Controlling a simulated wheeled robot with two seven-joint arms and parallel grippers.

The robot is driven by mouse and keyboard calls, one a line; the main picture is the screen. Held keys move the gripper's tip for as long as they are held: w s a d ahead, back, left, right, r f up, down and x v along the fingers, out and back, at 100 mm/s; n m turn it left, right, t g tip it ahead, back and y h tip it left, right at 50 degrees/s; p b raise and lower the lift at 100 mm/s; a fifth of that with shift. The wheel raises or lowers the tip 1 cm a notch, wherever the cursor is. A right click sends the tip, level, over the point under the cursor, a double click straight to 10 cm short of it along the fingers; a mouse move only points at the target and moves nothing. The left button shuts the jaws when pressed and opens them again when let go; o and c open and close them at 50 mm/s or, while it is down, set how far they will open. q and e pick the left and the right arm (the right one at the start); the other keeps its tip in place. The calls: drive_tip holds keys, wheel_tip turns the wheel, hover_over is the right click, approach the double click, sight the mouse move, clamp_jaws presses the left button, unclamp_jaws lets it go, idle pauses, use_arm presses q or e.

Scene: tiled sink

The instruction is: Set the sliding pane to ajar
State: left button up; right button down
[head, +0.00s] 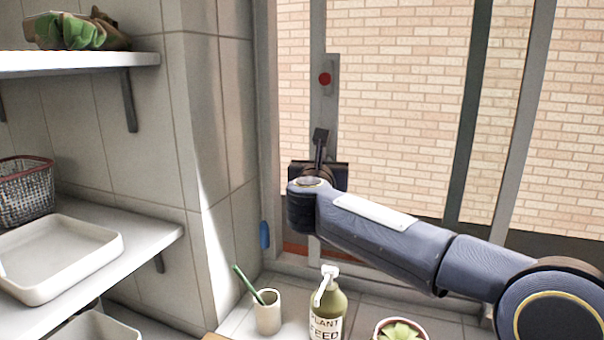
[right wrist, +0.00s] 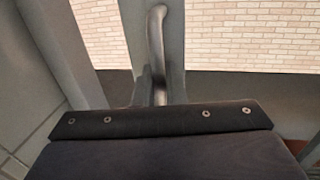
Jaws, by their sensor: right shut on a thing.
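The sliding pane has a grey upright edge frame (head: 330,110) with a plate bearing a red button (head: 325,79). A strip of brick wall shows between this upright and the fixed window frame (head: 268,120) at its left; I cannot tell whether glass fills it. My right gripper (head: 320,140) is at the upright, below the red button, shut on the pane's handle. In the right wrist view, the curved grey handle (right wrist: 157,45) rises from between the fingers (right wrist: 157,97). The handle's lower part is hidden by the gripper. My left gripper is not in view.
Below my right arm, a plant feed bottle (head: 327,305), a beige cup (head: 268,312) with a green stick and a potted succulent (head: 401,330) stand on the tiled ledge. Shelves with a white tray (head: 60,255) and a basket (head: 25,192) are at the left.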

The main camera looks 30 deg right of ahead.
drive_tip(key=c, duration=1.6)
unclamp_jaws()
drive_tip(key=b+v, duration=0.2)
drive_tip(key=v, duration=0.6)
drive_tip(key=shift+w, duration=0.1)
